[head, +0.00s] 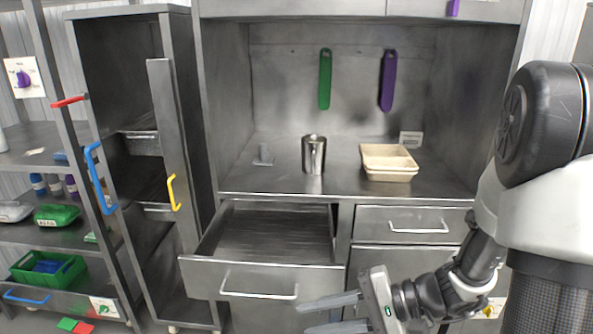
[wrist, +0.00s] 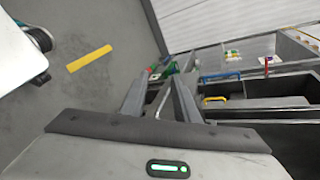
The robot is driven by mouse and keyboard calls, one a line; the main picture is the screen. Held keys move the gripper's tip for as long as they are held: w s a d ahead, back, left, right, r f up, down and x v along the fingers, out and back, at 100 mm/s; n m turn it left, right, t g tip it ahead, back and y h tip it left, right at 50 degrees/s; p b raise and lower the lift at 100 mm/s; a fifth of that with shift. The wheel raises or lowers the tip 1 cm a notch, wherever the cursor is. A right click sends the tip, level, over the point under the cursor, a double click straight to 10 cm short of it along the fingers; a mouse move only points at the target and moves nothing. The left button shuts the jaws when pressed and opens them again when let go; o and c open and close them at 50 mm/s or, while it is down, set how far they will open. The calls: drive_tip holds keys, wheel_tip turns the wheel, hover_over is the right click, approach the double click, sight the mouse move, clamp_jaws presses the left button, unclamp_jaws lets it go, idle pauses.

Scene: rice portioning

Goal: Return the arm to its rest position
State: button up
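My gripper (head: 303,317) is at the bottom of the head view, in front of the counter and low by the pulled-out drawer (head: 262,278). Its two fingers point left and are apart with nothing between them. In the wrist view my gripper (wrist: 161,80) also shows two spread, empty fingers. My arm is bent, coming down from the right side of the head view.
A steel cup (head: 314,154) and a beige tray (head: 389,174) stand on the counter (head: 340,185). Green (head: 325,80) and purple (head: 388,80) tools hang behind. A tall cabinet (head: 165,150) stands open at left, beside shelves (head: 70,237) with bins.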

drive_tip(key=s+d+r+n+h, duration=0.6)
drive_tip(key=s+r+h, duration=0.1)
drive_tip(key=s+h, duration=0.25)
drive_tip(key=d+r+t+h+p, duration=0.1)
drive_tip(key=r+t+h+p, duration=0.1)
drive_tip(key=r+p, duration=0.9)
drive_tip(key=w+d+r+n+t+h+p, duration=0.1)
drive_tip(key=d+r+p, duration=0.1)
drive_tip(key=r+p, duration=1)
wheel_tip(320, 180, up, 7)
drive_tip(key=shift+d+r+t+h, duration=0.1)
drive_tip(key=shift+d+t+h, duration=0.1)
drive_tip(key=shift+t+h, duration=0.2)
drive_tip(key=shift+d, duration=0.15)
